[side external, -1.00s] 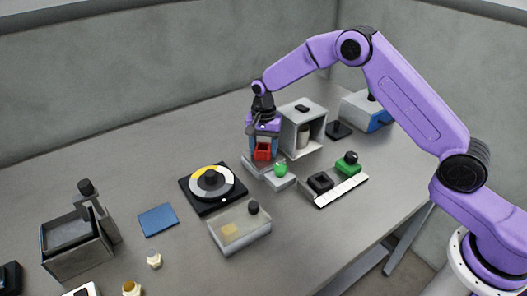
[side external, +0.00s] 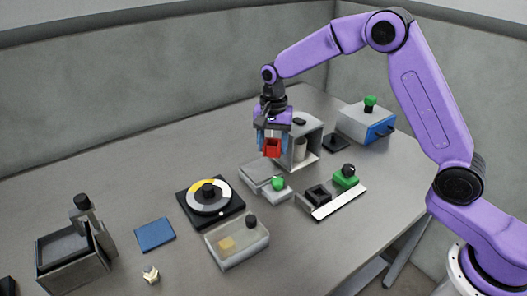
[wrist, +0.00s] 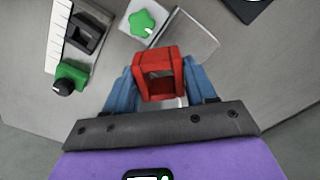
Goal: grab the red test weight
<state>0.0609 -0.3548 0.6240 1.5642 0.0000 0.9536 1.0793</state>
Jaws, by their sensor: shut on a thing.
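The red test weight (side external: 271,148) is a small red block with an opening through it, held above the table. My gripper (side external: 272,140) is shut on it, with a blue finger on each side. In the wrist view, the red weight (wrist: 158,74) sits between the blue fingers of my gripper (wrist: 160,85). The weight hangs clear of the grey plate (side external: 262,174) below it. Part of the weight is hidden by the fingers.
A small block with a green knob (side external: 278,184) stands beside the grey plate. An open-fronted grey box (side external: 314,145) is close behind my gripper. A dial (side external: 209,196), a clear-lidded box (side external: 237,243) and a white strip (side external: 340,200) stand nearer the front.

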